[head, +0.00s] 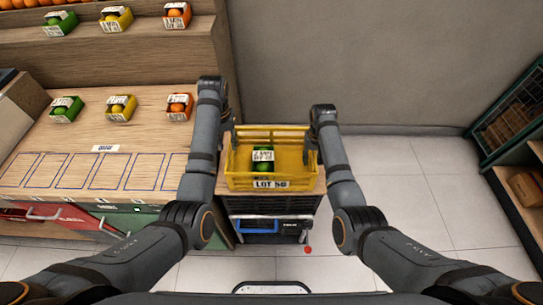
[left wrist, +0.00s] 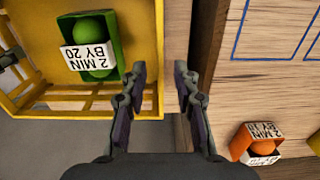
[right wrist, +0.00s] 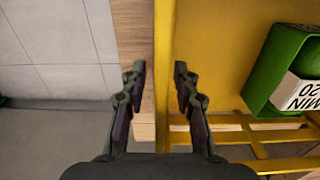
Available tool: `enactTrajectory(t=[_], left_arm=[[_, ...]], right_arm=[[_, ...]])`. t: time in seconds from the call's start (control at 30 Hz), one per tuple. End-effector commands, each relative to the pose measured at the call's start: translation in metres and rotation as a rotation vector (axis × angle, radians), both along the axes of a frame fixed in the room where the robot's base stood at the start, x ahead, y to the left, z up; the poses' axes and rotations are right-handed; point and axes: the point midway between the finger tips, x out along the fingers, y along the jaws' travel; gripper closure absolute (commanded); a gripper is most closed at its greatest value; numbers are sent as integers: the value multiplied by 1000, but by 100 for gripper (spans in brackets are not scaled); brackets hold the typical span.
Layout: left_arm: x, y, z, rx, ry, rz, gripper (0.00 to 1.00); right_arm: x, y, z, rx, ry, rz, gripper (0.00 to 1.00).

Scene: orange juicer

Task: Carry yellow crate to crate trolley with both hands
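My left gripper (head: 231,137) is at the crate's left side. In the left wrist view its fingers (left wrist: 162,88) are open, with the crate's side wall (left wrist: 157,50) between them. My right gripper (head: 314,138) is at the right side. In the right wrist view its fingers (right wrist: 158,88) are open around the other wall (right wrist: 163,40).
A wooden counter (head: 40,140) with small fruit cartons and outlined slots stands at left. A dark green-framed rack (head: 500,120) stands at right. The tiled floor (head: 420,210) right of the stand is clear. A grey wall is behind.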

Motion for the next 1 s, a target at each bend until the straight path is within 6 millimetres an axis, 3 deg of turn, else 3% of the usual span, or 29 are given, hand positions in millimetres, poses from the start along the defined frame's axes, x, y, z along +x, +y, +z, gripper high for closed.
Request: enactTrajectory(t=[0.2,0.47,0.8,1.0], left_arm=[[0,0,27,0,-1,-1,70],[0,0,29,0,1,-1,70],[0,0,29,0,0,-1,70],[0,0,29,0,0,-1,70]], right_arm=[[0,0,0,0,0,0,70],[1,0,8,0,-3,0,70],[1,0,86,1,-4,0,70],[1,0,114,0,-1,0,70]])
